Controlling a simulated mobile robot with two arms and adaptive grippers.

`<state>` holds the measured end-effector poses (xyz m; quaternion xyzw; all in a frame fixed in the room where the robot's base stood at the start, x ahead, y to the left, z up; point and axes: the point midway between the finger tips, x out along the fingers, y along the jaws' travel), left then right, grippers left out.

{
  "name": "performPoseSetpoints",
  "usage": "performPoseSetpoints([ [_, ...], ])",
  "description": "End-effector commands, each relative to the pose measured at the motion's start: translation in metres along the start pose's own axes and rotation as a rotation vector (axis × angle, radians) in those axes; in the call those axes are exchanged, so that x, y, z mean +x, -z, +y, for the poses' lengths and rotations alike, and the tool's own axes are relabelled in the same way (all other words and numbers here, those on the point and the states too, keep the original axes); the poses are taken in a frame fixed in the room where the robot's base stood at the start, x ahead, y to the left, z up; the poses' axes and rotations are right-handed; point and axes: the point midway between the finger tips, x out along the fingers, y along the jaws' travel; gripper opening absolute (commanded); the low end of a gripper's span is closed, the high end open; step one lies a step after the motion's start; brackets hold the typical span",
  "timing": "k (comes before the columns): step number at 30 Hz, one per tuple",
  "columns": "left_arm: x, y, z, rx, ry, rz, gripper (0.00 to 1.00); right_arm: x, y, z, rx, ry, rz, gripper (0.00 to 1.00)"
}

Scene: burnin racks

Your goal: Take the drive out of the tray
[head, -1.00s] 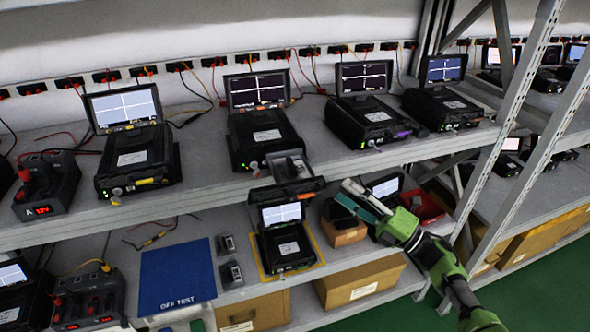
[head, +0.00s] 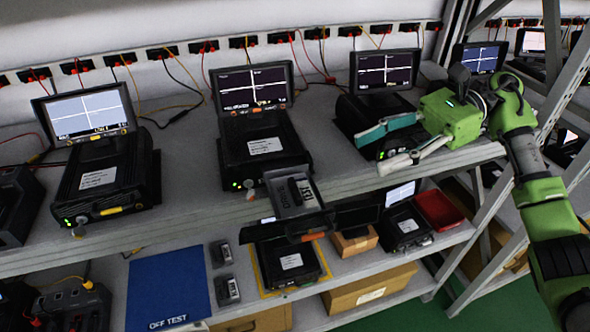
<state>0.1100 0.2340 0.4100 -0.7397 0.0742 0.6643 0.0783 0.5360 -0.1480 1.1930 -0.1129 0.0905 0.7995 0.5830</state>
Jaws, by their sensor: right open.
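On the upper shelf, a black test unit (head: 262,150) with a lit screen has its tray (head: 318,226) pulled out past the shelf's front edge. A grey and black drive (head: 294,190) lies in the tray. My right gripper (head: 371,154) is open and empty, its teal and pale fingers spread. It is right of the tray and clear of it, in front of the neighbouring test unit (head: 354,116), and hides part of that unit. My left gripper is not in view.
The lower shelf holds a blue OFF TEST mat (head: 168,285), two small drives (head: 220,252) (head: 228,290), another unit (head: 290,262) partly under the tray, and a red bin (head: 438,210). A rack post (head: 552,45) stands at the right.

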Motion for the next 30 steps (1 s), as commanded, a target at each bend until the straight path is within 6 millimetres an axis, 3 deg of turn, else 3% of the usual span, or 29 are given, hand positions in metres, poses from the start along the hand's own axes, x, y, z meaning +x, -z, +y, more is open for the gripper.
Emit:
performPoseSetpoints([
  [5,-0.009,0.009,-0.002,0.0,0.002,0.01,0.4,0.015,-0.002,0.002,-0.007,-0.01,0.01,0.47],
  [12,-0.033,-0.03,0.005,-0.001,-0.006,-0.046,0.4,0.062,-0.004,0.003,-0.006,-0.008,0.006,0.47],
  [16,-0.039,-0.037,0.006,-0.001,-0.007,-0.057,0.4,0.079,-0.003,0.002,-0.006,-0.007,0.006,0.47],
  [22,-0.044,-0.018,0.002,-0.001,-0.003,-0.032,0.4,0.09,-0.002,0.001,-0.005,-0.005,0.007,0.47],
  [26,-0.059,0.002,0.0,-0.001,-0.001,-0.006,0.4,0.103,-0.006,0.0,-0.003,-0.007,0.005,0.47],
  [30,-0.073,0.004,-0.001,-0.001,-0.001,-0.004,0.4,0.12,-0.006,-0.001,-0.004,-0.007,0.005,0.47],
])
